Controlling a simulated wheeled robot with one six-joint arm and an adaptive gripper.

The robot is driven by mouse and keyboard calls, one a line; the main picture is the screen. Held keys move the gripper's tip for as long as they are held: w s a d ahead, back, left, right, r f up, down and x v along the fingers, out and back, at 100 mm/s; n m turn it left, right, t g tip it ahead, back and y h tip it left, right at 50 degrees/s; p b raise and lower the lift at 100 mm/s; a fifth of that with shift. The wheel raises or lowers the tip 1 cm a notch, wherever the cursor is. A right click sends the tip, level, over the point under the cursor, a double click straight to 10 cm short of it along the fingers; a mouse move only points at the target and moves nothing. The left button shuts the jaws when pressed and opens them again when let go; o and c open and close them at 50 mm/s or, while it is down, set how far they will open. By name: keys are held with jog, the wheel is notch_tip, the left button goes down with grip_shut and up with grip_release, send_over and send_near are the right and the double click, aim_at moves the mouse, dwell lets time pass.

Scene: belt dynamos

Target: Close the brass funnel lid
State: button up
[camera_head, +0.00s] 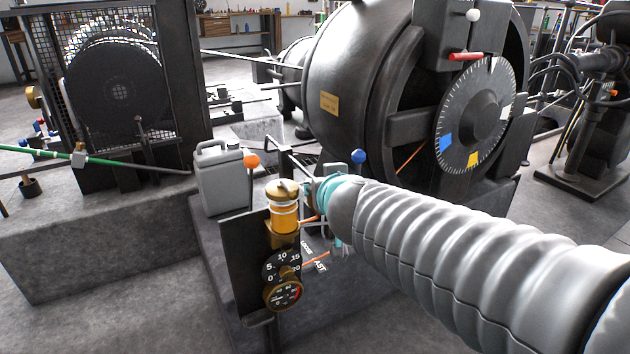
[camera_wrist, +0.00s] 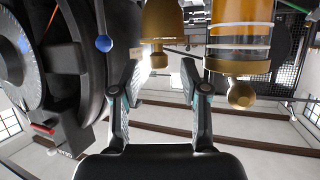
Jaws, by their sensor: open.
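An oiler with an amber glass (camera_head: 284,218) stands upright on the dark gauge panel, topped by a brass cap (camera_head: 281,190). In the wrist view, which looks upside down, the amber glass (camera_wrist: 241,12) and a brass cap with a round knob (camera_wrist: 240,94) are at the upper right. A second brass piece (camera_wrist: 162,22) hangs at the top centre, beyond my fingertips. I cannot tell which brass piece is the funnel lid or how far it is open. My gripper (camera_wrist: 162,76) is open and empty; in the head view it is just right of the oiler, partly hidden by my arm.
A grey canister (camera_head: 220,180) and an orange-knobbed lever (camera_head: 251,162) stand behind the oiler. A blue-knobbed lever (camera_head: 358,157) is near my gripper. Gauges (camera_head: 283,293) sit below the oiler. The large dynamo (camera_head: 350,70) fills the space behind. Open floor lies at the front left.

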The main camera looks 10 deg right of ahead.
jog(key=v, duration=0.9)
dwell(0.4)
